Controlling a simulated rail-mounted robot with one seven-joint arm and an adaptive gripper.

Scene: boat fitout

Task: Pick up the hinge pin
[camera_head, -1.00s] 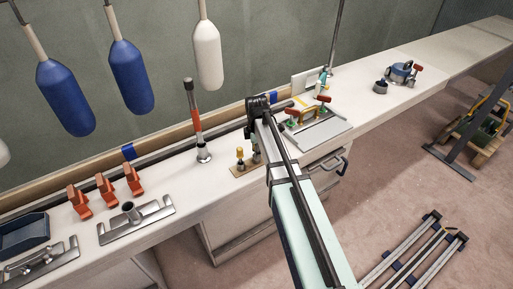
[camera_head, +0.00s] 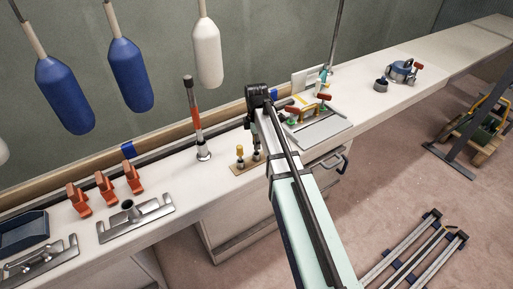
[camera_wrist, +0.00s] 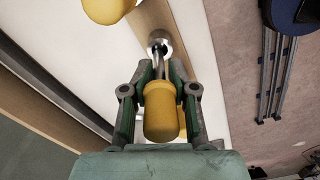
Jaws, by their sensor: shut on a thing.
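The hinge pin (camera_wrist: 161,112) has a yellow handle and a thin metal shaft. In the wrist view it sits between both fingers of my gripper (camera_wrist: 157,82), which is shut on it. The shaft points to a metal ring on the wooden block (camera_wrist: 147,17); I cannot tell whether its tip is still inside. In the head view my gripper (camera_head: 253,138) is above the right end of the wooden block (camera_head: 242,169), and the arm hides part of it. A second yellow-topped pin (camera_head: 240,151) stands at the block's left end; its yellow top shows in the wrist view (camera_wrist: 107,8).
A tall tool with an orange band (camera_head: 195,118) stands just left of the block. A grey tray (camera_head: 322,131) with red-handled clamps is to the right. Orange clamps (camera_head: 105,186) stand farther left. White and blue floats (camera_head: 207,53) hang above the bench.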

